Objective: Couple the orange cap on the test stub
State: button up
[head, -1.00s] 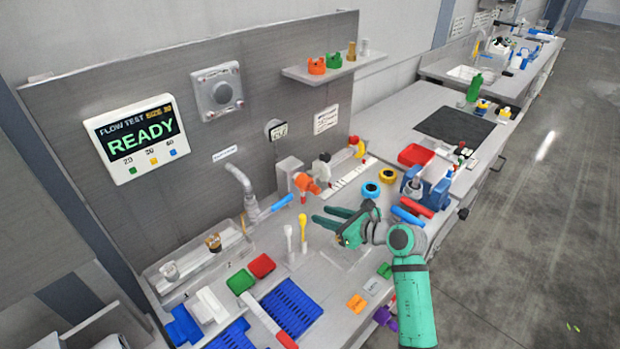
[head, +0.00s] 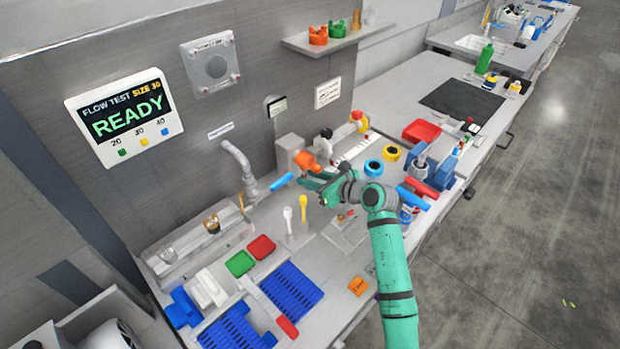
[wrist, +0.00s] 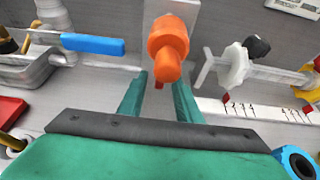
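An orange cap-like fitting (head: 305,161) sits at the front of a grey block (head: 289,147) against the back panel. In the wrist view the orange fitting (wrist: 168,48) points toward me, with the pale block (wrist: 180,8) behind it. I cannot tell how firmly it is seated on the stub. My gripper (head: 312,178) is just below and in front of it. In the wrist view my gripper (wrist: 160,88) is open, with a finger on either side of an empty gap. The orange fitting's near end is just beyond the fingertips, apparently not held.
A blue-handled tap (head: 281,182) is just left of my gripper. A white valve (wrist: 235,65) with a black knob stands right. Yellow (head: 391,153) and blue (head: 373,168) rings lie right on the bench. The panel display (head: 124,115) reads "FLOW TEST SIZE 30 READY".

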jog(key=shift+w, duration=0.15)
grip_shut()
jog(key=shift+a, duration=0.1)
dwell(0.6)
dwell(0.4)
grip_release()
jog(key=v, duration=1)
jog(key=shift+s+d+r, duration=0.15)
jog(key=shift+s+d, duration=0.05)
jog(key=shift+d, duration=0.1)
